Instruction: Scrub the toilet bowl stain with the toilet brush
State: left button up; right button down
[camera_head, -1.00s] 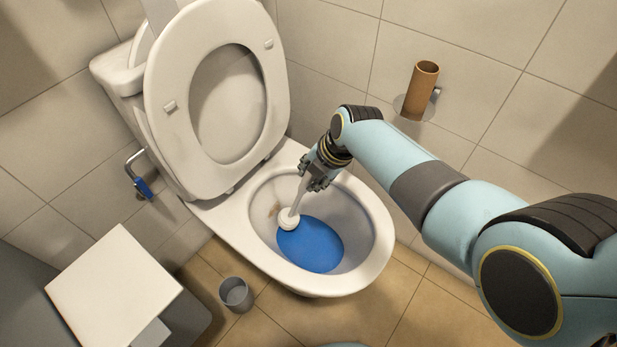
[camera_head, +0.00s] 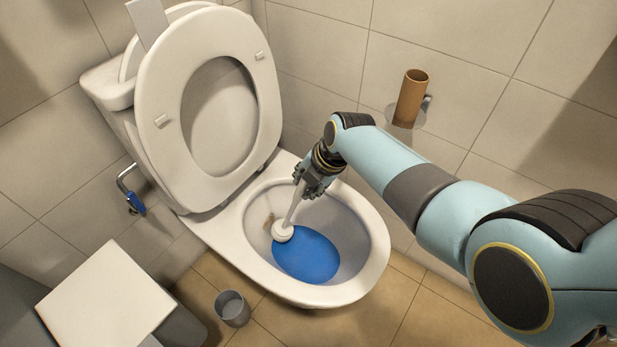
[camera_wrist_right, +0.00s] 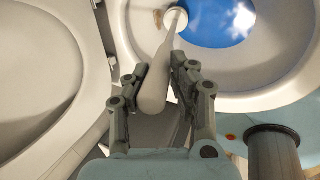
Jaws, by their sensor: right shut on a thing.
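The toilet bowl (camera_head: 362,215) stands open with its lid and seat (camera_head: 258,110) raised. Blue water (camera_head: 308,255) lies in the bowl. A brown stain (camera_head: 268,221) marks the inner wall at the left; part of it also shows in the right wrist view (camera_wrist_right: 158,18). My right gripper (camera_head: 312,188) is shut on the handle of the white toilet brush (camera_head: 293,210). The brush tilts down into the bowl. Its round head (camera_head: 283,231) is at the water's upper left edge, just below and right of the stain. The right wrist view shows the fingers around the handle (camera_wrist_right: 155,85). My left gripper is not in view.
A grey cup-like holder (camera_head: 232,308) stands on the floor, left of the bowl. A white-topped box (camera_head: 105,305) is at the lower left. A cardboard roll (camera_head: 411,98) is on the right wall. A blue-handled valve (camera_head: 136,203) is on the left wall.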

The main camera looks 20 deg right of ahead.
jog(key=shift+s+a+p, duration=0.55)
jog(key=shift+s+p, duration=0.05)
jog(key=shift+p, duration=0.05)
dwell(1.4)
